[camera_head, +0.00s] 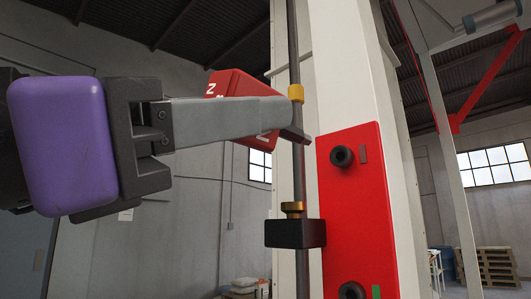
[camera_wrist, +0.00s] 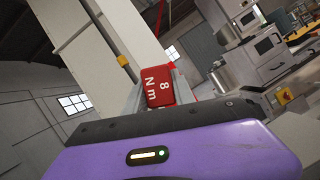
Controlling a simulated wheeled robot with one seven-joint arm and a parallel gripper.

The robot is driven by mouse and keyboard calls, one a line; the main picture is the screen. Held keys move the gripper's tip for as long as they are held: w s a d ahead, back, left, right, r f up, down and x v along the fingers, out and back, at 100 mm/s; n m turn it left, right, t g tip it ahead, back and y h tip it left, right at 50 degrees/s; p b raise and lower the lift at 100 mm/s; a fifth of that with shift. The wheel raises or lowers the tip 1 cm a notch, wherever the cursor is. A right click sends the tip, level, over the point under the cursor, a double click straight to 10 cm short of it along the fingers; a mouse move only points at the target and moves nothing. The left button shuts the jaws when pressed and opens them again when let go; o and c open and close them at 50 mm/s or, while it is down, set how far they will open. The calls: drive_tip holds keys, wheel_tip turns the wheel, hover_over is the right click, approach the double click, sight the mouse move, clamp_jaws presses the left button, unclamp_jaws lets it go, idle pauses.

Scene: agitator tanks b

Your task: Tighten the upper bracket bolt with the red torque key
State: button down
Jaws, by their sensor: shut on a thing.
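The red torque key (camera_head: 237,84) is a red block with white lettering. It reads "8 N m" in the wrist view (camera_wrist: 159,87). My gripper (camera_head: 290,122) is shut on it, and the near grey finger hides part of it. The red bracket plate (camera_head: 357,230) is on the white column. The upper bracket bolt (camera_head: 342,156) is a black round head with a dark red mark beside it. The gripper's tip is left of this bolt, apart from it in the picture. The key's working end is not clearly visible.
A lower black bolt (camera_head: 352,290) has a green mark beside it. A dark vertical rod (camera_head: 299,183) with a yellow collar (camera_head: 296,93) and a black clamp block (camera_head: 295,233) stands close to my gripper. The white column (camera_head: 345,65) is behind. Pallets (camera_head: 497,266) stand far right.

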sight(286, 134)
drive_tip(key=shift+f, duration=0.1)
drive_tip(key=shift+w+d+b, duration=0.3)
drive_tip(key=shift+w+d, duration=0.55)
drive_tip(key=shift+w, duration=0.3)
drive_tip(key=shift+w+d+b, duration=0.25)
drive_tip(key=shift+w+d, duration=0.6)
drive_tip(key=shift+w, duration=0.3)
drive_tip(key=shift+w+d+b, duration=0.5)
drive_tip(key=shift+w+d, duration=0.25)
drive_tip(key=shift+w, duration=0.15)
idle(0.7)
drive_tip(key=shift+m+g+h, duration=0.4)
drive_tip(key=shift+m+g, duration=0.6)
drive_tip(key=shift+m, duration=1.1)
drive_tip(key=shift+m+g+p, duration=0.4)
drive_tip(key=shift+m+g, duration=0.4)
drive_tip(key=shift+m, duration=1.1)
